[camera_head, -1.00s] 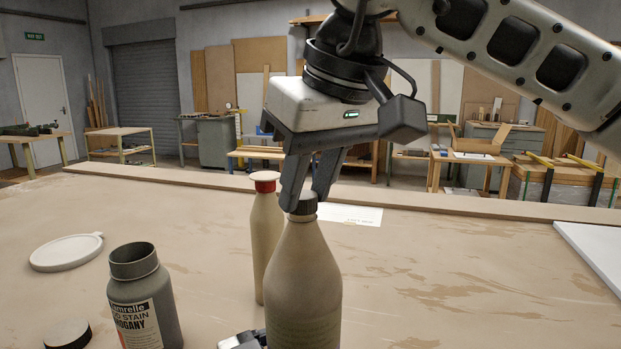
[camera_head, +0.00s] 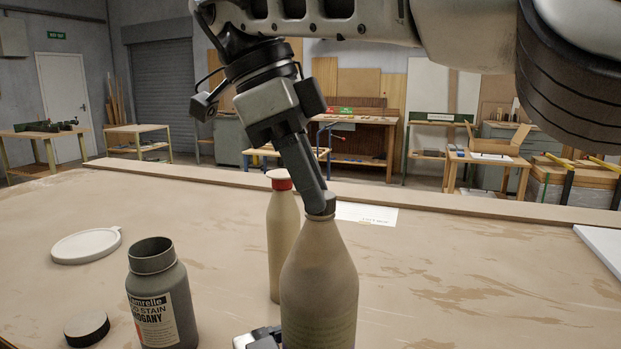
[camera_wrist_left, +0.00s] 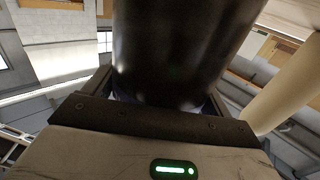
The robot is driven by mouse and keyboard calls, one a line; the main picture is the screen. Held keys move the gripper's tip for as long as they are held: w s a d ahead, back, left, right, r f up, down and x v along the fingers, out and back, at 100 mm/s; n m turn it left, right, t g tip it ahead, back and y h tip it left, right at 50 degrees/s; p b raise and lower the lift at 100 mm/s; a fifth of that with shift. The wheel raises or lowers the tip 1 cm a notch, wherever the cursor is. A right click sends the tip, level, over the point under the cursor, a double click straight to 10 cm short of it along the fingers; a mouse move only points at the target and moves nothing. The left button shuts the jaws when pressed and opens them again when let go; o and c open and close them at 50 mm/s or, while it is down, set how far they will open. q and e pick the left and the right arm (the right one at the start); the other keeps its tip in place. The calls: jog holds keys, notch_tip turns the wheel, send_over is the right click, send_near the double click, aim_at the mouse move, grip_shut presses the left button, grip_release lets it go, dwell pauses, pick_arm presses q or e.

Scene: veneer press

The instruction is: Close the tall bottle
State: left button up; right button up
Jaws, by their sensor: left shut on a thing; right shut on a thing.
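The tall bottle (camera_head: 318,295), beige with a faint label, stands upright at the front middle of the bench. A dark cap (camera_head: 326,204) sits at its mouth; I cannot tell how tightly it is seated. My right gripper (camera_head: 318,202) comes down from above, tilted, with its fingers shut on the cap and seen nearly edge-on. My left gripper (camera_head: 259,340) shows only in part at the bottom edge, low against the bottle's left side. In the left wrist view a dark, shaded round body (camera_wrist_left: 185,50), apparently the bottle, fills the space between the jaws.
A beige bottle with a red cap (camera_head: 279,184) stands close behind. A grey stain jar (camera_head: 160,305) is open at left, with a black lid (camera_head: 87,329) beside it. A white round lid (camera_head: 86,246) lies further back.

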jog(key=o, duration=0.9)
jog(key=shift+r+n, duration=0.25)
jog(key=shift+n, duration=0.05)
jog(key=r+n+y, duration=0.1)
jog(key=r+n, duration=0.1)
jog(key=n, duration=0.1)
jog(key=r+n+y, duration=0.2)
jog(key=n, duration=0.1)
jog(key=d+r+n+y, duration=0.1)
jog(key=r+n, duration=0.2)
jog(key=n, duration=0.1)
jog(key=shift+d+r+y, duration=0.1)
jog(key=shift+y, duration=0.2)
jog(key=shift+f, duration=4.1)
